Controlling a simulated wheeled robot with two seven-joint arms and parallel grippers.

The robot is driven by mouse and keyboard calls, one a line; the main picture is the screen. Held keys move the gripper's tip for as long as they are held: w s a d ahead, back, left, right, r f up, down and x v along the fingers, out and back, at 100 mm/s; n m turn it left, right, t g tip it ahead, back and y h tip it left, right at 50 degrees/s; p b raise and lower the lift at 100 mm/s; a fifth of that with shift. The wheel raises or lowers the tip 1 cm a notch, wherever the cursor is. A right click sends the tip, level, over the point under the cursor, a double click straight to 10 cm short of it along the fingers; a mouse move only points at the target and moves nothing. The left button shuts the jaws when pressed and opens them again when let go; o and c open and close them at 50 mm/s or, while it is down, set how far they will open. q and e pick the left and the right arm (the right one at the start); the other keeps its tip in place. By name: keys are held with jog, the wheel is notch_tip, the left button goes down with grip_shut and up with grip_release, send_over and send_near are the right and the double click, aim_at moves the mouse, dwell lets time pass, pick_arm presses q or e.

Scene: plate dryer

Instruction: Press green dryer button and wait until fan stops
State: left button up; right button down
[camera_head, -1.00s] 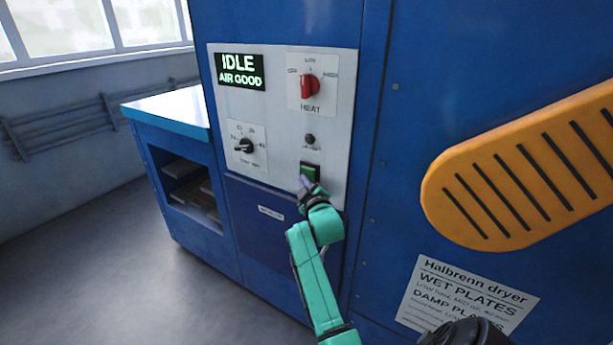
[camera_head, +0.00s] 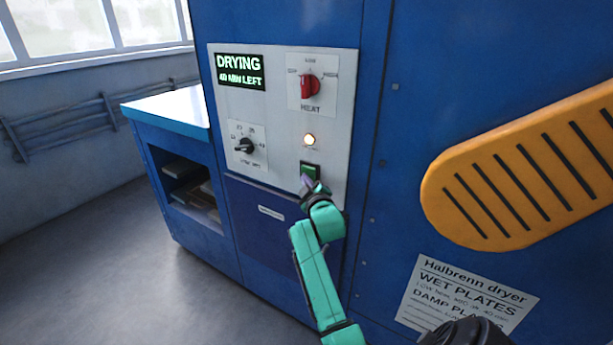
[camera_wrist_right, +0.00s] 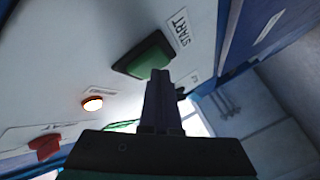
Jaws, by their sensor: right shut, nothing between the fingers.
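The green dryer button (camera_head: 311,171) sits low on the white control panel (camera_head: 276,62). In the right wrist view the green button (camera_wrist_right: 147,60) lies beside the word START. My right gripper (camera_head: 307,182) is shut and empty, with its fingertips at the button's lower edge; whether they touch it I cannot tell. In the right wrist view the shut fingers (camera_wrist_right: 160,78) point at the button. The display (camera_head: 239,72) reads DRYING, 40 MIN LEFT. The lamp (camera_head: 309,140) above the button glows, also in the right wrist view (camera_wrist_right: 92,104). My left gripper is not in view.
A red heat knob (camera_head: 309,87) and a black timer knob (camera_head: 244,146) are on the panel. An orange slotted guard (camera_head: 520,170) juts out at the right. A notice sheet (camera_head: 465,297) is below it. Open floor (camera_head: 110,270) lies at the left.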

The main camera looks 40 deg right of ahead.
jog(key=shift+s+a, duration=0.3)
jog(key=shift+a, duration=0.55)
jog(key=a, duration=0.2)
jog(key=s+a+p, duration=0.1)
jog(key=a, duration=0.1)
jog(key=shift+s+a, duration=0.2)
jog(key=shift+a, duration=0.2)
jog(key=shift+f, duration=0.15)
